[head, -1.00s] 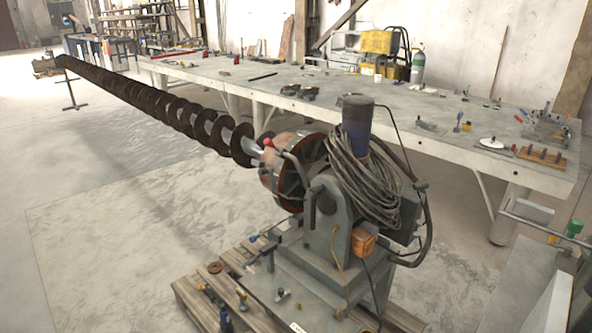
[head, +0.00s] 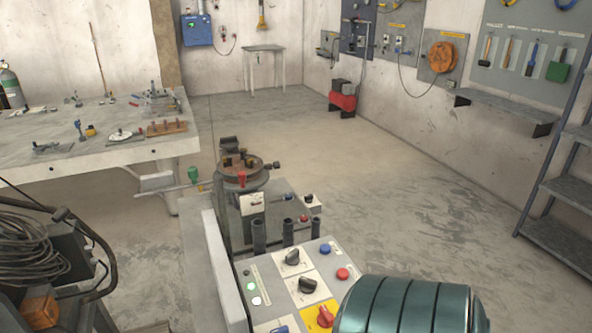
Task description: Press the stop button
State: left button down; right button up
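A control panel (head: 268,268) shows at the bottom centre of the head view. It carries a red button (head: 342,273), a blue button (head: 325,249), black rotary knobs and pale lit buttons at its left. A red-and-yellow switch (head: 324,316) sits lower on the panel. The labels are too small to read, so I cannot tell from them which red control is the stop button. The panel's lower right is hidden by a rounded teal shape. Neither of my grippers is in view.
A small machine with a round table (head: 240,171) stands just behind the panel. A long workbench (head: 110,157) is at the left, and coiled cable (head: 22,243) at the left edge. A metal shelf rack (head: 568,195) stands at the right. The floor (head: 430,215) between is clear.

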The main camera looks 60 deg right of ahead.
aim_at(342, 274)
jog(key=z, duration=1.85)
